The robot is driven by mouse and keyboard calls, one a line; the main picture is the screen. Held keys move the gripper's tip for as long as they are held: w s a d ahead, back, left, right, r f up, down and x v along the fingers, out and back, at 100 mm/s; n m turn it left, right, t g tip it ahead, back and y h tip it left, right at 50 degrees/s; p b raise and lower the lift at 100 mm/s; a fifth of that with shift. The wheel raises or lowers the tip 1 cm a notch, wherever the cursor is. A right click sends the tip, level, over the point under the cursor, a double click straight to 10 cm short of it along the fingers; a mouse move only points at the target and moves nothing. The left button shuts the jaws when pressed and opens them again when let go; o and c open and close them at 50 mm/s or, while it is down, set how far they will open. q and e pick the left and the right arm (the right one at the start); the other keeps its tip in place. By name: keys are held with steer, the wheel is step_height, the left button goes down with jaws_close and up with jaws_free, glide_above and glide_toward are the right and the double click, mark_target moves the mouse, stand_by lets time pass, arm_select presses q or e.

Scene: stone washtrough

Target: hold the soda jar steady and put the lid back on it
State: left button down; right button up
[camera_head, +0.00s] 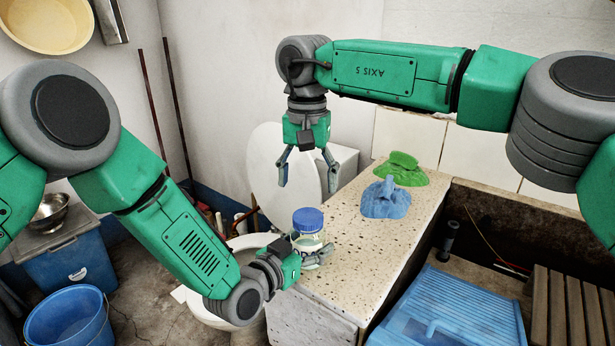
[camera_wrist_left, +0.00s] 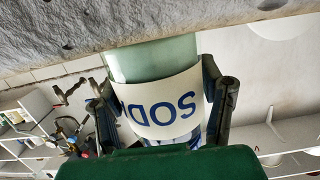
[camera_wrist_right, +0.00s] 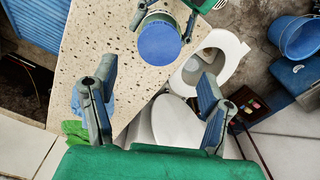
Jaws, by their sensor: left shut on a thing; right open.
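The soda jar (camera_head: 307,241) stands upright at the left edge of the speckled stone top. The blue lid (camera_head: 308,220) sits on its mouth; I cannot tell whether it is fully seated. My left gripper (camera_head: 318,257) is shut around the jar's lower body. In the left wrist view the jar's white label (camera_wrist_left: 160,105) shows blue letters upside down between the fingers. My right gripper (camera_head: 308,183) is open and empty, pointing down above the lid and apart from it. The right wrist view shows the lid (camera_wrist_right: 159,43) beyond the open fingers (camera_wrist_right: 157,76).
A blue cloth (camera_head: 385,200) and a green cloth (camera_head: 402,170) lie on the stone top (camera_head: 375,250) behind and right of the jar. A blue washboard (camera_head: 450,312) lies in the trough at right. A toilet (camera_head: 275,165) stands behind on the left.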

mark_target(308, 215)
step_height(308, 215, down, 8)
steer(key=shift+r, duration=0.2)
steer(key=shift+c, duration=0.4)
